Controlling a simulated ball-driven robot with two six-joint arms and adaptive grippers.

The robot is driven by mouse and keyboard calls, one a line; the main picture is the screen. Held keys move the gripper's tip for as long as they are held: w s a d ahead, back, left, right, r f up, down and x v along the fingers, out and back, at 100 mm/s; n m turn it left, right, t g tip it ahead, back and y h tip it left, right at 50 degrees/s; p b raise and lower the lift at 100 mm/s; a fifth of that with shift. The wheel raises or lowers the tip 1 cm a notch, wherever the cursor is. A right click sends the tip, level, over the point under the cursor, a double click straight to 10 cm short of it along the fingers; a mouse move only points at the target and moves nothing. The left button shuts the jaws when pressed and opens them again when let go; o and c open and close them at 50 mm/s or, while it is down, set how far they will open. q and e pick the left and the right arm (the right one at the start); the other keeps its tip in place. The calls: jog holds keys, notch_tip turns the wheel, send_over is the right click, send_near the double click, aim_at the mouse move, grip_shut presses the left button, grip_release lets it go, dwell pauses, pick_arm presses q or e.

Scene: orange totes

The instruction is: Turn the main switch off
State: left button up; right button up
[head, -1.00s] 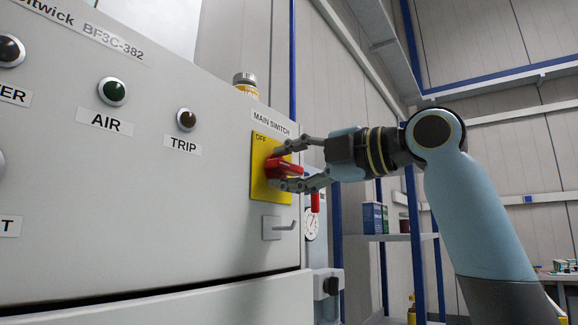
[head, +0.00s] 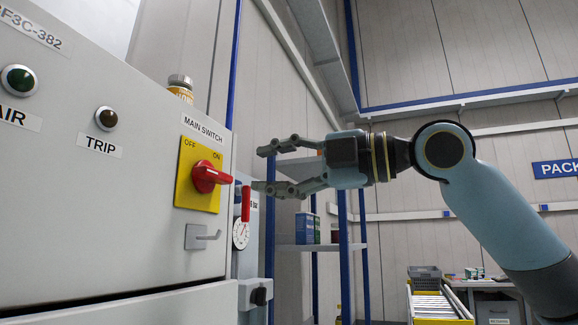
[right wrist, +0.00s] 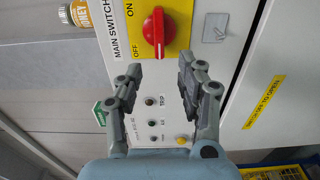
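The main switch is a red rotary handle (head: 207,177) on a yellow plate (head: 186,194) marked OFF at its upper left and ON at its upper right. The handle lies roughly level, its grip pointing right in the head view. In the right wrist view the red handle (right wrist: 158,32) shows uncovered beyond the fingertips. My right gripper (head: 264,169) is open and empty, to the right of the switch and clear of it. In the right wrist view its fingers (right wrist: 160,70) stand apart with nothing between them. My left gripper is not in view.
The grey cabinet (head: 80,210) carries AIR and TRIP lamps and a metal latch (head: 203,237) below the switch. A jar (head: 180,86) stands on top. Behind are a gauge unit with a red lever (head: 246,203) and a blue-posted shelf (head: 315,247).

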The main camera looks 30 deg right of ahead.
jog(key=shift+v, duration=1.2)
jog(key=shift+a, duration=0.1)
